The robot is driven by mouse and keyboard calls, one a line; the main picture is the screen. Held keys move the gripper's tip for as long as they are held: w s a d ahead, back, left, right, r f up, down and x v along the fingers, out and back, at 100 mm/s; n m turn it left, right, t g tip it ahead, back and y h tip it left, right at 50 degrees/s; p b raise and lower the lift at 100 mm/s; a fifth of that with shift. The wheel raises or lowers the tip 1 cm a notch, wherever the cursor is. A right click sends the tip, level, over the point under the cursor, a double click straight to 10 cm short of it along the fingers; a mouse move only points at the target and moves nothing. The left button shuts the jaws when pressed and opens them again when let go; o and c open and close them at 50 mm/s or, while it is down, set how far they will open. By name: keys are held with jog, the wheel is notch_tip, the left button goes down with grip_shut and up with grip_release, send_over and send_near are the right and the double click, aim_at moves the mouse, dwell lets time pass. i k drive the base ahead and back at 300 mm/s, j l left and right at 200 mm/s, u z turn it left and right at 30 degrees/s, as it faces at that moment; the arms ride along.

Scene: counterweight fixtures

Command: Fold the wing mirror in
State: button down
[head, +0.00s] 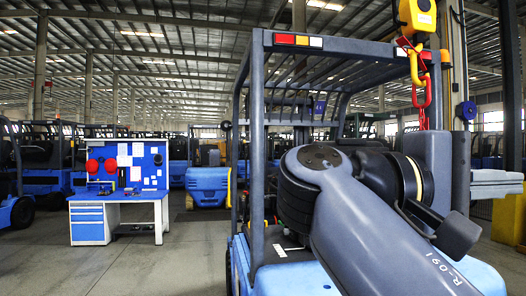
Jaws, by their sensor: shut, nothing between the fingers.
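A dark grey rounded piece on a short stalk (455,236) looks like the wing mirror; it sticks out to the right, below my gripper. My arm crosses in front of the blue forklift (257,130) and hides where the stalk is fixed. My gripper (520,183) is at the right, its two light grey fingers pointing right and together, with nothing between them. The fingers are above and to the right of the mirror-like piece, apart from it in the picture. Their distance in depth cannot be told.
A yellow hoist (418,17) with a red chain (426,118) hangs above my wrist. A yellow guard (508,218) stands at the right edge. A blue workbench (118,199) stands at the left, with open floor in front. Several forklifts fill the background.

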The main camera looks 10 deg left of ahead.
aim_at(215, 157)
jog(key=i+j+u, duration=0.5)
jog(key=j, duration=0.3)
jog(key=i+j+u, duration=0.45)
jog(key=i+j, duration=0.15)
jog(key=i+j+u, duration=0.5)
jog(key=i, duration=0.2)
jog(key=i+l+z, duration=0.15)
jog(key=i+z, duration=0.25)
jog(key=i, duration=0.4)
jog(key=i+j+z, duration=0.15)
jog(key=i+z, duration=0.25)
jog(key=i, duration=2.05)
jog(key=i+l, duration=0.15)
jog(key=i, duration=1.5)
jog(key=i+l+z, duration=0.1)
jog(key=i+z, duration=0.3)
jog(key=i, duration=0.35)
jog(key=i+j+z, duration=0.15)
jog(key=i+z, duration=0.25)
jog(key=i, duration=0.4)
